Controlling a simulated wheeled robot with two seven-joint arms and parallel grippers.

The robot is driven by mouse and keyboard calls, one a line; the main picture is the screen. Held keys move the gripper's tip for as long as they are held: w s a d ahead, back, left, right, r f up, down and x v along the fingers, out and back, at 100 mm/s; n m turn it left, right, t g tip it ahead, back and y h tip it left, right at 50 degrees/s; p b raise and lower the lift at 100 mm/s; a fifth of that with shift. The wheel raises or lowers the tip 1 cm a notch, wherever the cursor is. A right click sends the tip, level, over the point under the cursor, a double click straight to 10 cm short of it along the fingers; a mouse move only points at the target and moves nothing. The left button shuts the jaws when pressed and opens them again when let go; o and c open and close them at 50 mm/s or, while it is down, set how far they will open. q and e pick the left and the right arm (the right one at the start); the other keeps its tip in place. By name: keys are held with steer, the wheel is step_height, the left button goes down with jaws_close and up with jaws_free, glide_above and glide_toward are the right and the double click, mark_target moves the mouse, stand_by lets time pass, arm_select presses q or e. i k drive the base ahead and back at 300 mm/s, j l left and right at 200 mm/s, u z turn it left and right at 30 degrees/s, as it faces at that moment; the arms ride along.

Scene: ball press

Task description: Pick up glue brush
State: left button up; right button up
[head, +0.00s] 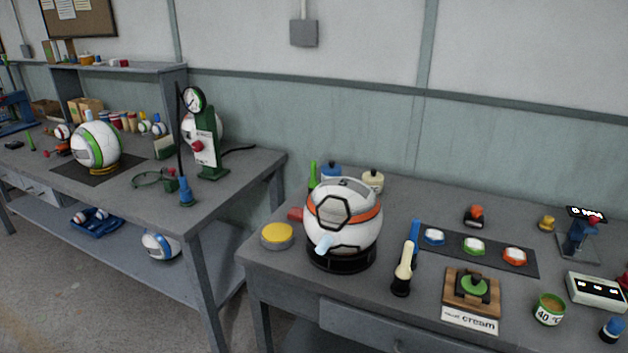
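No object is clearly recognisable as the glue brush. A cream-coloured upright tool with a dark base (403,268) stands on the right bench, just right of the ball, and could be a brush. A slim blue stick-like item (415,239) stands behind it. A green upright stick (313,172) shows behind the ball at its left. A white ball with orange and black panels (345,225) sits on a black ring stand (341,259). A pale blue cylinder (323,243) is at its lower front. Neither of my grippers is in view.
A yellow-topped round pad (277,235) lies left of the ball. A dark mat (482,250) holds three coloured discs. A wooden block (457,298) stands behind a "cream" sign (470,319). A green tin (549,309) is at right. A gap separates the left bench (240,185).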

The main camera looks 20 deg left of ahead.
mark_target(313, 183)
steer(key=j+u, duration=0.1)
steer(key=j, duration=0.5)
steer(key=i+j+u, duration=0.1)
steer(key=j, duration=0.55)
steer(key=j+u, duration=0.15)
steer(key=j, duration=0.45)
steer(key=i, duration=0.1)
